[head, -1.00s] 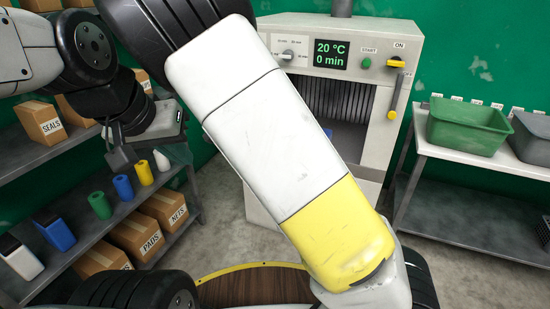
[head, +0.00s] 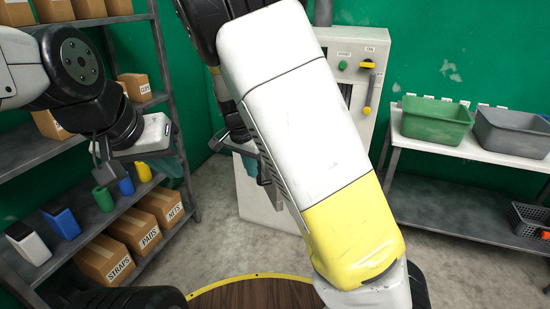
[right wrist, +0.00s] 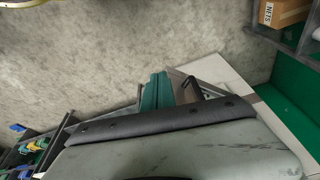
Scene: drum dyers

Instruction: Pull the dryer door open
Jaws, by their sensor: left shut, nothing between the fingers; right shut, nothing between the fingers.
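The white dryer (head: 364,88) stands at the back, mostly hidden behind my right arm. Its right edge shows a yellow knob (head: 367,64) and a lever with a yellow end (head: 367,109). My arm covers its door and display, so I cannot tell the door's state. My left gripper (head: 172,168), with teal fingers, is shut and empty in front of the left shelves. My right gripper's teal fingers (right wrist: 156,92) are together and empty in the right wrist view, above the floor.
Shelves with cartons (head: 107,258) and coloured containers stand at the left. A white table (head: 455,143) at the right holds a green bin (head: 435,121) and a grey bin (head: 512,132). A round wooden top (head: 255,294) is close in front. Grey floor lies between.

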